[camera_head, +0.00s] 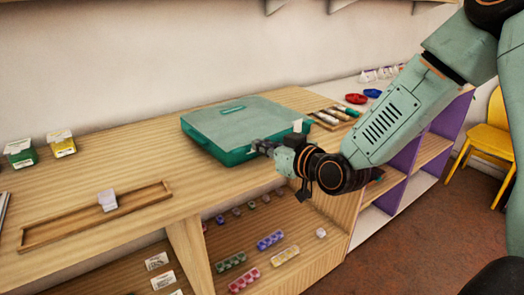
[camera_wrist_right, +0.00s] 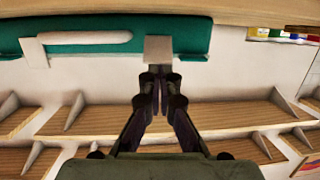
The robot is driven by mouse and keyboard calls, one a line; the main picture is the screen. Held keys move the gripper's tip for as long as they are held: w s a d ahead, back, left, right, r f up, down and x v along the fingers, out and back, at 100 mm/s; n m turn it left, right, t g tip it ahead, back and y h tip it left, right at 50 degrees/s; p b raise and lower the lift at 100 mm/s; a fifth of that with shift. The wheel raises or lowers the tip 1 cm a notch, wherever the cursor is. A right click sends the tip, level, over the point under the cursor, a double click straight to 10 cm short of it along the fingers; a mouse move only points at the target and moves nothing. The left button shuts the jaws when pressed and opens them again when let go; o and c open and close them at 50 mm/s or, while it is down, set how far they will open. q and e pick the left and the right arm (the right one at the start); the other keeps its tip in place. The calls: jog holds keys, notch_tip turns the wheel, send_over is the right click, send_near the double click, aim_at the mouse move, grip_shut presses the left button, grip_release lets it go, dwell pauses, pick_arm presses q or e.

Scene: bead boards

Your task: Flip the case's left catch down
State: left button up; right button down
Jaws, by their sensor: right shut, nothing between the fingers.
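The teal case (camera_head: 225,115) lies closed on the wooden counter. In the upside-down right wrist view, its teal side (camera_wrist_right: 200,38) runs along the top, with a pale handle (camera_wrist_right: 85,37). The left catch (camera_wrist_right: 158,48), a small grey plate, sits straight beyond my fingertips and reaches slightly past the lid edge. The other catch (camera_wrist_right: 33,50) lies past the handle; it shows pale in the head view (camera_head: 297,125). My right gripper (camera_head: 260,147) is shut and empty, close to the left catch (camera_wrist_right: 160,78). I cannot tell whether it touches. My left gripper is out of view.
A tray of cylinders (camera_head: 332,117) and red (camera_head: 356,98) and blue (camera_head: 373,93) pieces lie right of the case. A shallow wooden tray (camera_head: 60,233) with a pale block lies left. Green (camera_head: 20,154) and yellow (camera_head: 62,145) boxes stand behind.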

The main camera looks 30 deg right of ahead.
jog(key=f+t+b, duration=0.1)
jog(key=t+b, duration=0.1)
jog(key=b, duration=0.2)
jog(key=s+f+t+b, duration=0.1)
jog(key=t+b, duration=0.1)
jog(key=b, duration=0.2)
jog(key=shift+d+f+y, duration=0.15)
jog(key=shift+f+y, duration=0.2)
jog(key=shift+y, duration=0.05)
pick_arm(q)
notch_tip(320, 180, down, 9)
pick_arm(e)
jog(key=shift+r, duration=0.15)
jog(key=shift+w+r+p, duration=0.25)
jog(key=shift+r+p, duration=0.45)
jog(key=shift+r, duration=0.35)
jog(key=shift+w+r+p, duration=0.2)
jog(key=shift+r+p, duration=0.5)
jog(key=shift+r, duration=0.35)
jog(key=shift+s+r, duration=0.1)
jog(key=shift+s, duration=0.2)
pick_arm(q)
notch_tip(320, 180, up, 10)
jog(key=p, duration=0.6)
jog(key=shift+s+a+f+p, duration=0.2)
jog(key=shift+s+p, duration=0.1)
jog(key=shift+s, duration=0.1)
pick_arm(e)
jog(key=v, duration=0.9)
jog(key=shift+s+f, duration=0.25)
